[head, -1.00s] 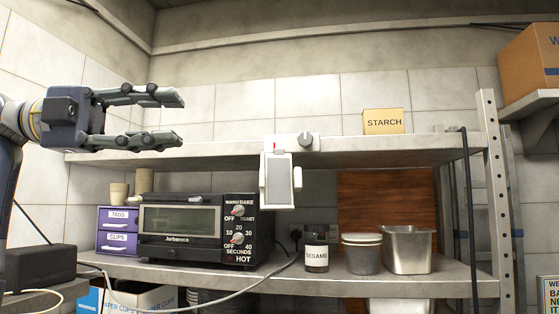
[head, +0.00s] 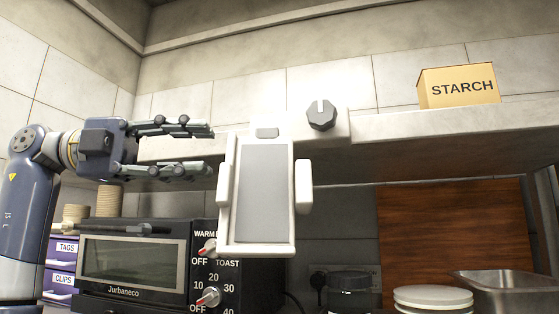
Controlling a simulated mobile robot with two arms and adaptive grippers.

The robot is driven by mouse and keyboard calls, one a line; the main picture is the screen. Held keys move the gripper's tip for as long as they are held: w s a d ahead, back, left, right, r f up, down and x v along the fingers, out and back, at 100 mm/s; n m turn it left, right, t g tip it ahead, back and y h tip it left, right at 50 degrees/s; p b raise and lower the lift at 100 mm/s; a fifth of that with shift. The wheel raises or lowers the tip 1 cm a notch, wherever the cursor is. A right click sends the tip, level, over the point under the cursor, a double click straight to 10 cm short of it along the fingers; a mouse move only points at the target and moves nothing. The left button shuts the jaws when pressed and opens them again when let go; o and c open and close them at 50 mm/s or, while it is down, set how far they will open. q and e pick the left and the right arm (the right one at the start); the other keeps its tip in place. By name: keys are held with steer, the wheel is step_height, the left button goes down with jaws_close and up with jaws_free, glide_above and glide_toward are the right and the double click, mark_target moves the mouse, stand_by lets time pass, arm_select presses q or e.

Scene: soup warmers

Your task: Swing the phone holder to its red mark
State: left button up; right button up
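The white phone holder (head: 263,200) with a grey face hangs from the edge of the upper shelf, near the middle of the head view. It stands nearly upright. A dark grey knob (head: 321,115) sits on its white mount to the upper right. No red mark shows now; it seems hidden behind the holder's top. My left gripper (head: 212,150) is open and empty, just left of the holder's upper part. Its fingers point right, one above the other, and appear close to the holder; I cannot tell whether they touch. My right gripper is not in view.
The upper shelf (head: 440,126) runs behind and carries a STARCH box (head: 458,86) at right. Below stand a toaster oven (head: 135,262), purple drawers (head: 61,266), a dark jar (head: 349,290), stacked white lids (head: 432,297) and a metal pan (head: 510,290).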

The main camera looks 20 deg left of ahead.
mark_target(266, 146)
arm_select(q)
steer(key=x, duration=0.3)
steer(key=p+x, duration=0.1)
steer(key=x, duration=0.2)
steer(key=p+x, duration=0.1)
steer(key=x, duration=0.3)
steer(key=shift+s+d+r, duration=0.1)
steer(key=shift+s+d, duration=0.05)
steer(key=shift+s, duration=0.2)
steer(key=shift+d, duration=0.2)
steer(key=shift+c, duration=0.3)
steer(key=c, duration=0.4)
steer(key=shift+d, duration=0.1)
jaws_close()
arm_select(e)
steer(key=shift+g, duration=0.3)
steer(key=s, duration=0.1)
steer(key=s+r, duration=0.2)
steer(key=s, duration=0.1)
